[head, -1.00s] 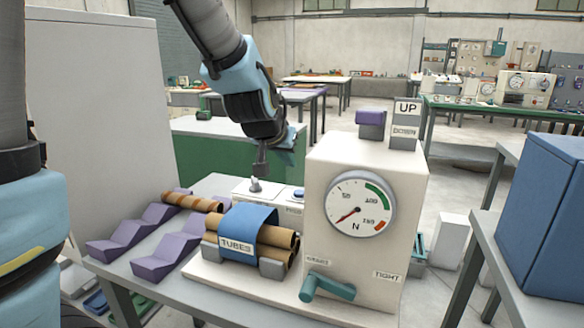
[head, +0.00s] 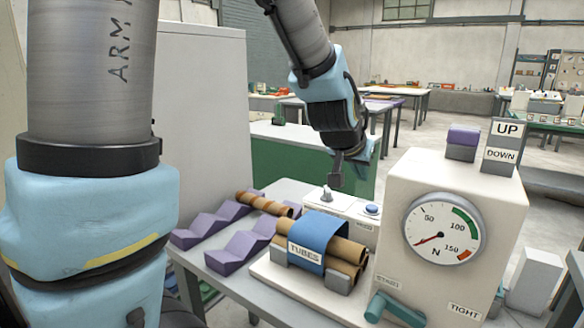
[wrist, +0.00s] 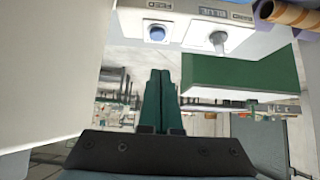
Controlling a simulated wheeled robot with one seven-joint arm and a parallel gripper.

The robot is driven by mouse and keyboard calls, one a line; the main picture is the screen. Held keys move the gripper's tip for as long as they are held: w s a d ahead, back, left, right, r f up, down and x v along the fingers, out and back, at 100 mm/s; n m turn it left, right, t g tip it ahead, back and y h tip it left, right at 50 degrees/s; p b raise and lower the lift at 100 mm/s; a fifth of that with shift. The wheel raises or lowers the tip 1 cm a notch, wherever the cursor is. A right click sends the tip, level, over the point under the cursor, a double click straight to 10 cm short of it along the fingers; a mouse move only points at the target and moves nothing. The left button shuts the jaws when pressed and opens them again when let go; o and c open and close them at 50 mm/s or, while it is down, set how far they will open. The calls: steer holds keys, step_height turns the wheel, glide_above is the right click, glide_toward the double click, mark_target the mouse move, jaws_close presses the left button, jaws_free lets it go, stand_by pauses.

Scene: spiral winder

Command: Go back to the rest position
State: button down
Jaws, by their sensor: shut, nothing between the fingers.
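In the head view my gripper (head: 335,184) points down at the control box, beside and above its small grey knob (head: 327,194). The picture does not settle whether it touches the knob. In the wrist view the two green fingers of my gripper (wrist: 160,76) are together with nothing between them.
The winder's white housing (head: 480,195) stands to the right with a force dial (head: 444,238) and a teal crank (head: 395,308). A blue band holds tubes (head: 350,250) in front of the control box. Purple cradles (head: 240,250) hold one tube (head: 265,204). A tall pale cabinet (head: 200,110) stands behind left.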

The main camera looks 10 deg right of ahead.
steer(key=s+a+f+n+g+y, duration=0.1)
steer(key=s+a+f+n+y, duration=0.1)
steer(key=a, duration=0.8)
steer(key=s+a+f+n+g+y, duration=0.2)
steer(key=a+f, duration=0.3)
steer(key=a, duration=0.5)
steer(key=s+a+f+n+g+y, duration=0.1)
steer(key=s+a+f+n+g, duration=0.1)
steer(key=a, duration=0.8)
steer(key=shift+s+a+f+n+y, duration=0.4)
steer(key=shift+f+n, duration=0.2)
steer(key=shift+f, duration=0.2)
